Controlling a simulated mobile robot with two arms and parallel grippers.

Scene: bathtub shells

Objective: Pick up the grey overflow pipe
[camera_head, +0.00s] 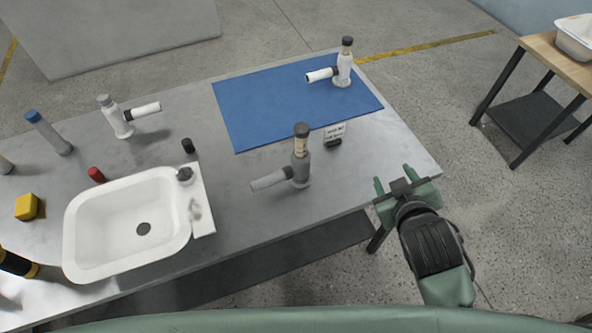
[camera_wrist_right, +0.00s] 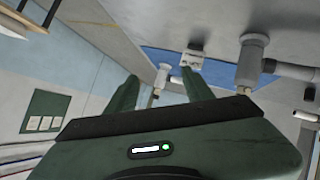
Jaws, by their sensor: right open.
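The grey overflow pipe (camera_head: 300,172) stands upright on the grey table, just in front of the blue mat. It has a dark cap, a tan section below the cap and a side branch pointing left. In the right wrist view a grey pipe (camera_wrist_right: 250,62) with a side branch shows right of the fingers and appears to be this one. My right gripper (camera_head: 408,187) is open and empty, right of the pipe by the table's right corner, apart from it. Its two green fingers also show in the wrist view (camera_wrist_right: 160,76). My left gripper is not in view.
A white pipe (camera_head: 342,72) stands on the blue mat (camera_head: 255,110). A small label stand (camera_head: 334,132) is close behind the grey pipe. A white basin (camera_head: 90,230), another pipe (camera_head: 116,118) and several small parts lie left. Bare table (camera_head: 375,155) separates pipe and gripper.

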